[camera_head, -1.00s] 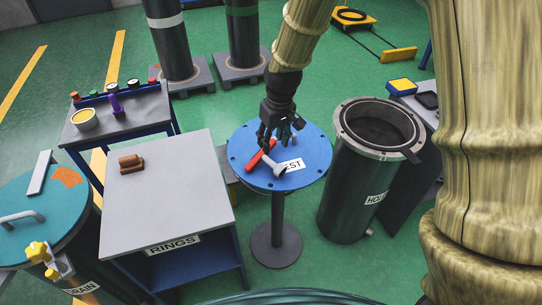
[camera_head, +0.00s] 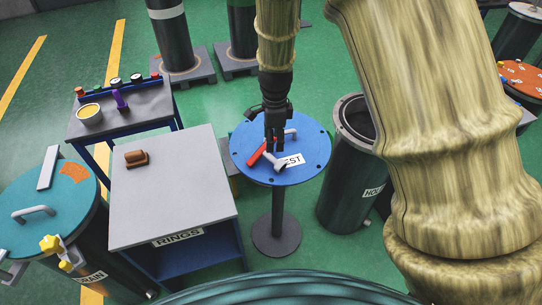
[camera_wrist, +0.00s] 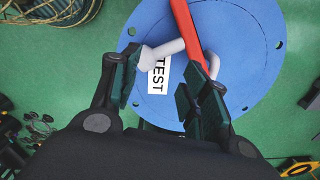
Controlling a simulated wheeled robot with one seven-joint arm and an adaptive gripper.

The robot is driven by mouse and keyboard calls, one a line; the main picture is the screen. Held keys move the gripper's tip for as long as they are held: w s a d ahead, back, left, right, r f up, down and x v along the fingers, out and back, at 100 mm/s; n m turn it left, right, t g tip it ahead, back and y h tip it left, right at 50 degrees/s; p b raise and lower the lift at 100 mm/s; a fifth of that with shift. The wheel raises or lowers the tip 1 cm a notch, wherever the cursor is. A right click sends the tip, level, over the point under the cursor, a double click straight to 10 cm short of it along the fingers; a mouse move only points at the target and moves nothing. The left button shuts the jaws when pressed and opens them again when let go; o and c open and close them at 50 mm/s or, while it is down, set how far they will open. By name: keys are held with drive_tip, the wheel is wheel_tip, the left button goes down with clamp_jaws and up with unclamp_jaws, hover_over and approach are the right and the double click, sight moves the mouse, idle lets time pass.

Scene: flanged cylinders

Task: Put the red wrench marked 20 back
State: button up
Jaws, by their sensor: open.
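A red bar-shaped tool (camera_head: 262,151), which looks like the wrench, lies on a round blue top (camera_head: 312,172) on a pedestal. It also shows in the wrist view (camera_wrist: 188,22), running off the upper edge; no number is readable. A pale grey bar (camera_wrist: 163,50) meets or passes by it, with another grey piece (camera_wrist: 213,66) on its other side. I cannot tell whether these belong to the wrench or the blue top. My gripper (camera_head: 274,147) is above the blue top, fingers apart and empty (camera_wrist: 160,86). A white TEST label (camera_wrist: 160,76) shows between the fingers.
A grey table marked RINGS (camera_head: 180,195) holds a brown object (camera_head: 136,158). A teal lidded drum (camera_head: 50,205) stands left. A dark open cylinder (camera_head: 345,185) stands right, partly behind my arm. A tool cart (camera_head: 125,110) is behind the table.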

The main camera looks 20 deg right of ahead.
sight(271, 156)
drive_tip(key=shift+w+a+f+m+p, duration=0.1)
drive_tip(key=shift+f+m+p, duration=0.6)
drive_tip(key=shift+m, duration=1)
drive_tip(key=shift+w+a+f+m+p, duration=0.15)
drive_tip(key=shift+f+m+p, duration=0.1)
drive_tip(key=shift+f+m, duration=1.2)
drive_tip(key=shift+w+a+f+m+p, duration=0.1)
drive_tip(key=shift+f+m+p, duration=0.45)
drive_tip(key=shift+m, duration=1.4)
drive_tip(key=shift+w+d+f+p, duration=0.1)
drive_tip(key=shift+f+p, duration=0.4)
drive_tip(key=shift+f, duration=0.35)
drive_tip(key=shift+w+d+f+p, duration=0.1)
drive_tip(key=shift+f+p, duration=0.35)
drive_tip(key=shift+f, duration=1.4)
drive_tip(key=shift+c, duration=0.5)
clamp_jaws()
